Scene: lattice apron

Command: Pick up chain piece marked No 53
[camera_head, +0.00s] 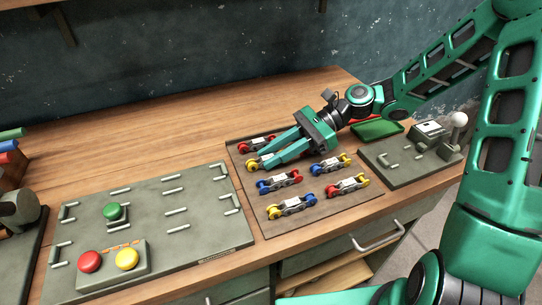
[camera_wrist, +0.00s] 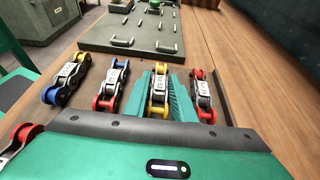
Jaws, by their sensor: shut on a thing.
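My gripper (camera_head: 268,157) is over the far left part of a brown tray (camera_head: 257,210). In the wrist view its two teal fingers (camera_wrist: 160,76) are closed around a chain piece with yellow rollers (camera_wrist: 158,97), one finger on each side. In the head view only the yellow end of this chain piece (camera_head: 253,163) shows, and the fingers hide the rest. The piece has a pale label plate, but I cannot read its mark surely. I cannot tell whether it is clear of the tray.
A red-rollered chain piece (camera_wrist: 203,96) and a red-and-blue one (camera_wrist: 111,86) lie close on either side of the fingers. Several others lie on the tray. A grey panel with bars (camera_head: 200,245) is to the left, and a grey fixture (camera_head: 400,172) is to the right.

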